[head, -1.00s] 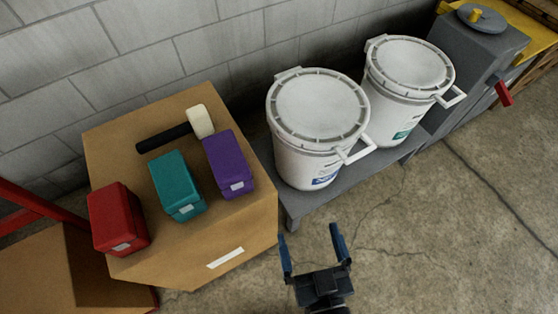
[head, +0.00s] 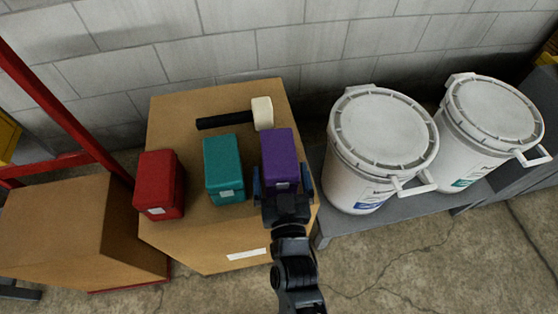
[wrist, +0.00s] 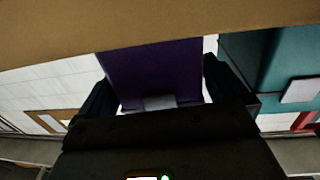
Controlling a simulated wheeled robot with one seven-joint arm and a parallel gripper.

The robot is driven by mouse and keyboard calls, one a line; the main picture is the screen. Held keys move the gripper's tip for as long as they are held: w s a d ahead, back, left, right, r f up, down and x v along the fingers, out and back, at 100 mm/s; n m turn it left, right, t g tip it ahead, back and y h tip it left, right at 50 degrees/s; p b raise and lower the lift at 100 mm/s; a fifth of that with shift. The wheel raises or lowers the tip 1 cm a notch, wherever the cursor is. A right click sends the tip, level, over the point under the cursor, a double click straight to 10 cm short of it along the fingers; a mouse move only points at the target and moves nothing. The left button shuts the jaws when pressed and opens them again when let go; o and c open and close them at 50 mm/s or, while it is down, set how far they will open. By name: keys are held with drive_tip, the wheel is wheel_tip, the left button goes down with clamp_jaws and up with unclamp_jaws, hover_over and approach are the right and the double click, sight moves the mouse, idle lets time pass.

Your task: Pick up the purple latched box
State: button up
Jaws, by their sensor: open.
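The purple latched box (head: 280,150) stands on the right part of a cardboard box's top in the head view, with a pale latch on its near face. My gripper (head: 283,184) is open at the near end of the purple box, with one finger on either side of it. In the wrist view the purple box (wrist: 155,75) appears between the two spread fingers of my gripper (wrist: 165,85), its latch just beyond the palm. Whether the fingers touch the box cannot be told.
A teal latched box (head: 223,168) stands close to the left, and a red one (head: 160,184) farther left. A mallet (head: 235,117) lies behind them. The cardboard box (head: 190,243) carries all these. White buckets (head: 380,145) stand on a grey bench to the right.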

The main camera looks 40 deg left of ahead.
drive_tip(key=shift+x, duration=1.25)
drive_tip(key=shift+c, duration=0.3)
drive_tip(key=c, duration=1)
drive_tip(key=shift+r, duration=0.1)
drive_tip(key=shift+c, duration=0.4)
drive_tip(key=shift+r, duration=0.1)
